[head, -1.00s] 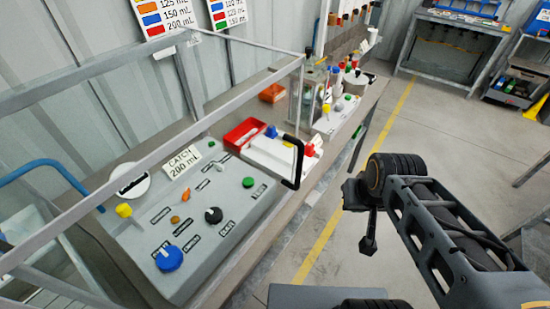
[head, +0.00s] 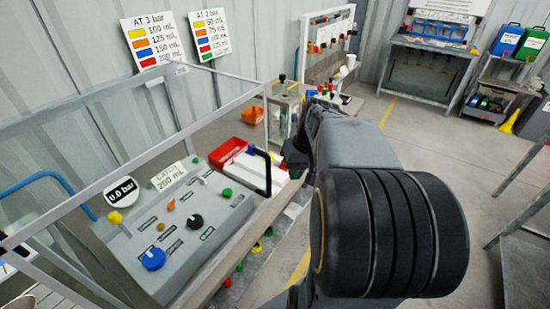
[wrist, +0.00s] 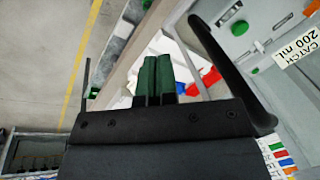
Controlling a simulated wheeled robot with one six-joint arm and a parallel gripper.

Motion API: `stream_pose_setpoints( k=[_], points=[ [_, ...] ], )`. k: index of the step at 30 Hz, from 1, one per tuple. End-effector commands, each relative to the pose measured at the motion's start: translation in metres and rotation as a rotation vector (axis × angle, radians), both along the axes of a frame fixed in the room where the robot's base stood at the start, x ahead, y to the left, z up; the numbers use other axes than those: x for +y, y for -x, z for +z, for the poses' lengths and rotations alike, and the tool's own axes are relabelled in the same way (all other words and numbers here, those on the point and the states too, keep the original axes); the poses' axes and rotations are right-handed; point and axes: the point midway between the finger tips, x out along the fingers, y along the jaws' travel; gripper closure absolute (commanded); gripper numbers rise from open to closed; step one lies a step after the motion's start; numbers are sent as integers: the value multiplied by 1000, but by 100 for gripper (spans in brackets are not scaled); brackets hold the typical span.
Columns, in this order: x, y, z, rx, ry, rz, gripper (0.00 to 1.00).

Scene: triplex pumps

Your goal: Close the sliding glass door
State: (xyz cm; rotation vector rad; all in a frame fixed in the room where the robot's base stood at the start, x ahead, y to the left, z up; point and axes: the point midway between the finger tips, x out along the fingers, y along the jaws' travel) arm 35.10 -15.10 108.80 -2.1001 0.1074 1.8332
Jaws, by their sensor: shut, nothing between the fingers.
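The glass door shows as a thin pale frame with clear panes (head: 266,118) in front of the grey pump panel. Its black bar handle (head: 267,180) stands near the frame's right end. In the wrist view the handle (wrist: 234,70) runs large and dark along the right of my fingers. My gripper (wrist: 157,58) is shut and empty, its green fingertips pressed together to the left of the handle, with a visible gap between them in the picture. In the head view my gripper is a dark shape (head: 294,155) just right of the handle, partly hidden by my arm.
The panel (head: 190,225) carries several knobs, a gauge and a "CATCH 200 mL" sign (head: 168,176). A red tray (head: 228,152) and a second station (head: 285,105) lie beyond the handle. Grey floor is open to the right, before a far bench (head: 425,75).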

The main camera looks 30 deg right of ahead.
Motion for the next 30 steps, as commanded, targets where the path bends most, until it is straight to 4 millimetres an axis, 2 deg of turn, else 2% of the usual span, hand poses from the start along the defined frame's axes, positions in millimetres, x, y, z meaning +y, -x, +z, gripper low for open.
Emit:
stream_pose_setpoints(
  k=[1, 6, 10, 14, 17, 20, 30],
  points=[
    [-11, -6, 15, -19, -45, 68, 100],
    [-38, -18, 56, -149, -179, 339, 100],
    [-53, -22, 78, -257, -232, 489, 100],
    [-61, -23, 89, -325, -253, 577, 100],
    [-60, -25, 88, -349, -260, 607, 100],
    [-52, -28, 79, -354, -262, 617, 100],
    [-17, -44, 28, -351, -262, 616, 100]
  ],
)
